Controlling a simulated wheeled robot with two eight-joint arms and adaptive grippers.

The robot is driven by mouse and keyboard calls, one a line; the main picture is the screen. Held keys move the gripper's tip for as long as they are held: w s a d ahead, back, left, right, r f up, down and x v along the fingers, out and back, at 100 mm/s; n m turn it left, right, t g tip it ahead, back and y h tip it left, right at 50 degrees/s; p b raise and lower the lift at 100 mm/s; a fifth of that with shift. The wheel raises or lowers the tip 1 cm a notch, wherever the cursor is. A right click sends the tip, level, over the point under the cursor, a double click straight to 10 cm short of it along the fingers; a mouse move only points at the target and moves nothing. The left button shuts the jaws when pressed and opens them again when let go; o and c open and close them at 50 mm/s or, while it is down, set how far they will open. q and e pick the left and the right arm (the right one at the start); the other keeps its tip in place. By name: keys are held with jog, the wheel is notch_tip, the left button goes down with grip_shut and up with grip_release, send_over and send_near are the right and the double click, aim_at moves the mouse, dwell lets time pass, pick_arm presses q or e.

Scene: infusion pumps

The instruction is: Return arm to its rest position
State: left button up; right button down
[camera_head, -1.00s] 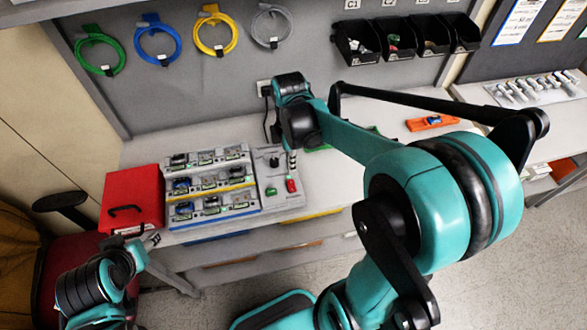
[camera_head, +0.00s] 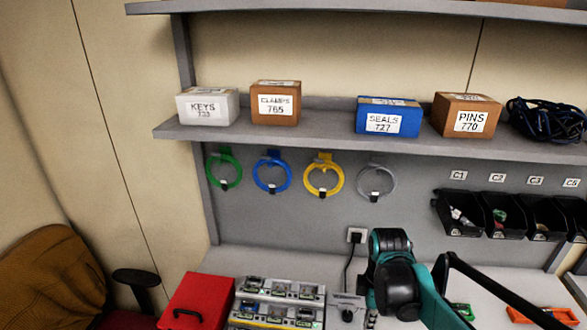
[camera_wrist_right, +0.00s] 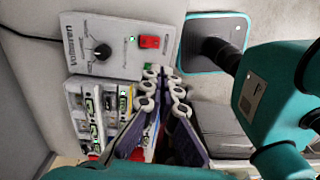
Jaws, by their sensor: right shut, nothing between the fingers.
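My right arm (camera_head: 393,285) shows at the bottom of the head view, in front of the wall panel and over the bench, right of the rack. In the right wrist view my right gripper (camera_wrist_right: 164,74) is shut and empty. Its fingers point toward the lower edge of the white control box (camera_wrist_right: 110,45), which has a black knob, a red switch and a green light. I cannot tell how far apart they are. The left arm and gripper are in neither view.
The pump rack (camera_head: 278,303) stands left of the arm, beside a red case (camera_head: 197,302). Behind are a socket (camera_head: 357,235), coloured cable loops (camera_head: 323,177), black bins (camera_head: 500,214) and a shelf (camera_head: 320,145) with boxes.

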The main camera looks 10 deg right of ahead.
jog(key=s+a+f+m+t+b, duration=0.5)
jog(key=m+b, duration=0.5)
jog(key=m, duration=0.4)
notch_tip(320, 180, down, 3)
jog(key=s+t, duration=0.1)
jog(key=t, duration=0.1)
jog(key=shift+s+f+m+t, duration=0.2)
jog(key=shift+s+m+t, duration=0.1)
jog(key=shift+s, duration=0.05)
